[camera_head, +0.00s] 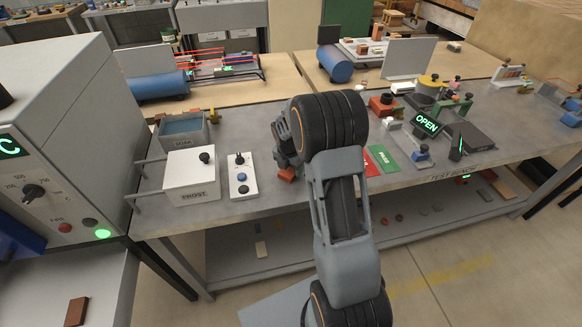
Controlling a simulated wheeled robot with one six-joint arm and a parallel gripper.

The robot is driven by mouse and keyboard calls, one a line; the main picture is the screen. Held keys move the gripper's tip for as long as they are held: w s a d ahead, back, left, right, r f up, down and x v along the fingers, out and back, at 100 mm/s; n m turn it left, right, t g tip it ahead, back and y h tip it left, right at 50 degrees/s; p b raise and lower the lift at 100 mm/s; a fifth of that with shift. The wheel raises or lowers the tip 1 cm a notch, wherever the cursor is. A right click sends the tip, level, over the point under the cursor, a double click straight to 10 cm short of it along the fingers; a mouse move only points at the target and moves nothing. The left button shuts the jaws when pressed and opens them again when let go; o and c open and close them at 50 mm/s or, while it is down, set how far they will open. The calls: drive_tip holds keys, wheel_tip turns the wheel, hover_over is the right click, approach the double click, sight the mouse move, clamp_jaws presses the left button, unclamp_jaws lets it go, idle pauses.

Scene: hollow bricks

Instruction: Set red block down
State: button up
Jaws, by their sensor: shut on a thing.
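A small red block (287,174) shows at the lower end of my gripper (286,160), in the middle of the head view. My gripper is shut on it and points down over the grey test bench (262,192), right of the white switch box. My arm hides part of the gripper and the bench behind it. I cannot tell whether the block touches the bench top.
Left of the gripper stand the white switch box (242,177), the FROST box (190,175) and the SOAK tank (183,131). Red and green pads (382,158) and a sign reading OPEN (427,123) lie to the right. A strip of bench near the front edge is bare.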

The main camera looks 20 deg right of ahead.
sight(288, 171)
drive_tip(key=shift+f, duration=0.2)
drive_tip(key=o, duration=1)
drive_tip(key=shift+o, duration=0.2)
drive_tip(key=shift+r, duration=0.1)
wheel_tip(288, 171, up, 11)
drive_tip(key=a, duration=0.1)
drive_tip(key=s+a+r+m+t, duration=0.1)
drive_tip(key=s+a+r+m, duration=0.1)
drive_tip(key=s+m, duration=0.5)
drive_tip(key=s+a+r+m+t+y, duration=0.1)
drive_tip(key=s+a+r+m, duration=0.1)
drive_tip(key=s+a+m, duration=0.2)
drive_tip(key=s+a+r+m+t, duration=0.1)
drive_tip(key=s+a+r+m, duration=0.1)
drive_tip(key=s+m, duration=0.9)
drive_tip(key=shift+a+r+m+y, duration=0.25)
drive_tip(key=shift+a+m, duration=0.5)
drive_tip(key=shift+m, duration=0.65)
